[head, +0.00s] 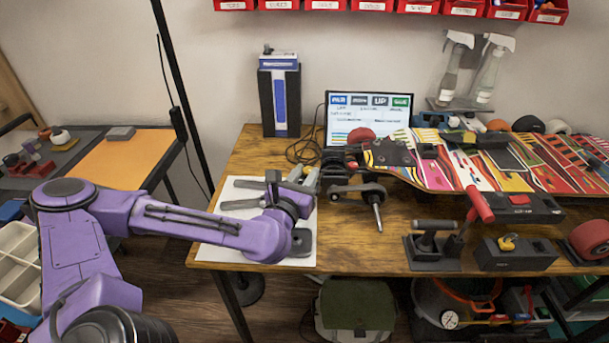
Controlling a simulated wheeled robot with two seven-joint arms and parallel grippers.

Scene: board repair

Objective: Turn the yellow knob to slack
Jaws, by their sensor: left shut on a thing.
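The small yellow knob (507,242) sits on top of a black box (515,256) near the front right of the wooden table. The knob's pointer direction is too small to read. My left gripper (289,190) is over the white sheet at the table's left end, well to the left of the knob. It is shut on a dark grey piece that I cannot clearly make out, partly hidden by my purple wrist. My right gripper is not in view.
A colourful skateboard deck (480,165) lies behind. A metal truck with an axle (362,192) lies mid-table. Bare wood (345,250) shows at the front.

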